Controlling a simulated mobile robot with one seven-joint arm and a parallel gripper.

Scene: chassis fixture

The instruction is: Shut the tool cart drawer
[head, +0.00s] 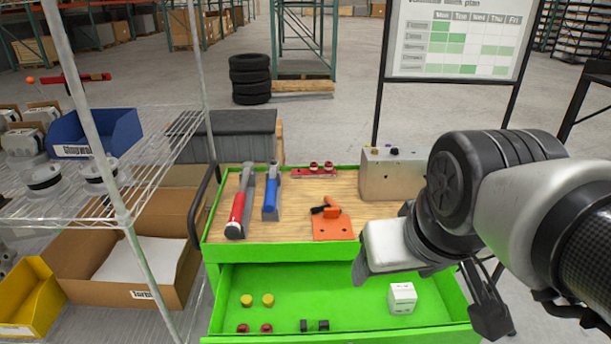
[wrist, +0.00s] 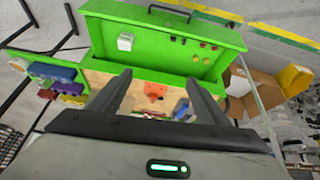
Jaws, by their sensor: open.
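The green tool cart (head: 210,246) stands in front of me. Its drawer (head: 330,289) is pulled out toward me below the wooden top. In the wrist view the open drawer (wrist: 150,50) fills the upper part, with a dark handle (wrist: 170,12) on its front. The drawer holds a white cube (head: 402,298), yellow and red round pieces and small black blocks. My gripper (wrist: 158,77) is open and empty, its fingers apart. In the head view it hangs above the right part of the drawer, and its fingers are partly hidden.
On the cart top lie a red-handled hammer (head: 239,205), a blue-handled tool (head: 271,194), an orange piece (head: 332,225) and a grey box (head: 392,174). A wire shelf (head: 150,160) with bins stands close on the left. A whiteboard (head: 458,38) stands behind.

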